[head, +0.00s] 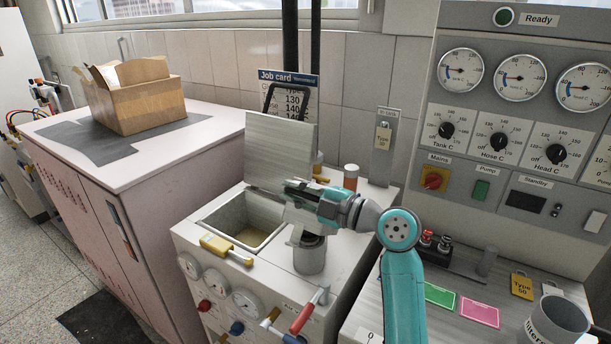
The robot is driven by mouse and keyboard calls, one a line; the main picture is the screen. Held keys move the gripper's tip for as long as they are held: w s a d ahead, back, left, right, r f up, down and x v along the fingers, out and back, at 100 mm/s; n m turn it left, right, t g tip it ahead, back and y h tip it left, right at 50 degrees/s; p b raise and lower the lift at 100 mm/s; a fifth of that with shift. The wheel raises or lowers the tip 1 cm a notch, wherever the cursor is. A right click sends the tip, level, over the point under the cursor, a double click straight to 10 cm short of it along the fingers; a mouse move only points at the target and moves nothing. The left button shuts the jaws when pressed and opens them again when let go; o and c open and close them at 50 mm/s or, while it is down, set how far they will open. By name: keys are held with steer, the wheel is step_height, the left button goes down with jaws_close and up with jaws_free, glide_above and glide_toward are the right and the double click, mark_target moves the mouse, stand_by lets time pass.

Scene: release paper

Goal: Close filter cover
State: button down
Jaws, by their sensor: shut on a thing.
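A grey cylindrical filter housing (310,260) stands on the machine top, right of the open tank. Its top is dark and partly covered by my gripper. My gripper (293,196) reaches in from the right, just above the housing and the tank's right rim. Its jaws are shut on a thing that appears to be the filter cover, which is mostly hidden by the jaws. Its exact angle and whether it touches the housing cannot be told.
The tank (240,222) is open, with its flat lid (280,150) upright behind it. A yellow handle (226,248) sits on its front rim. A red-handled lever (304,318) stands at the machine's front. A cardboard box (140,104) rests on the left cabinet.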

steer(key=s+a+f+n, duration=0.4)
steer(key=s+f, duration=0.2)
steer(key=f, duration=0.3)
steer(key=shift+a+n, duration=0.25)
steer(key=shift+n, duration=0.05)
steer(key=shift+s+f, duration=0.1)
steer(key=shift+f, duration=0.05)
steer(key=c, duration=1.2)
jaws_free()
steer(key=v, duration=1.2)
